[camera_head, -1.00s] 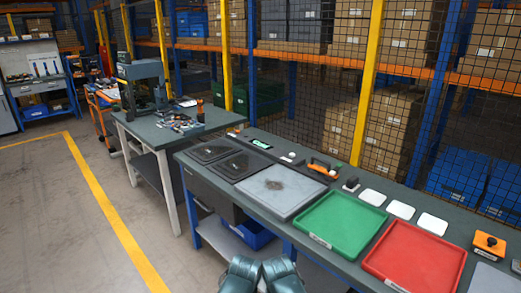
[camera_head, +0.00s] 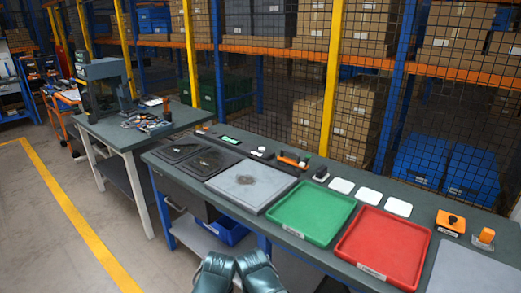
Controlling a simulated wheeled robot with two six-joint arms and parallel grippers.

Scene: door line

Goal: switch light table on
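A light grey square panel (camera_head: 239,194) with a small dark patch lies on the long bench, left of the green tray. It looks like the light table, and no glow shows on it. A small black block (camera_head: 320,174) stands behind its right side; I cannot tell whether it is a switch. An orange box with a black knob (camera_head: 450,222) sits at the right. Two teal parts of my arms show at the bottom edge. Neither gripper is in view.
The long bench (camera_head: 222,218) also holds a green tray (camera_head: 310,213), a red tray (camera_head: 384,247), white squares (camera_head: 369,196) and two dark trays at the left. A second bench with a press (camera_head: 105,85) stands left. Mesh fencing and racks stand behind. The floor at left is clear.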

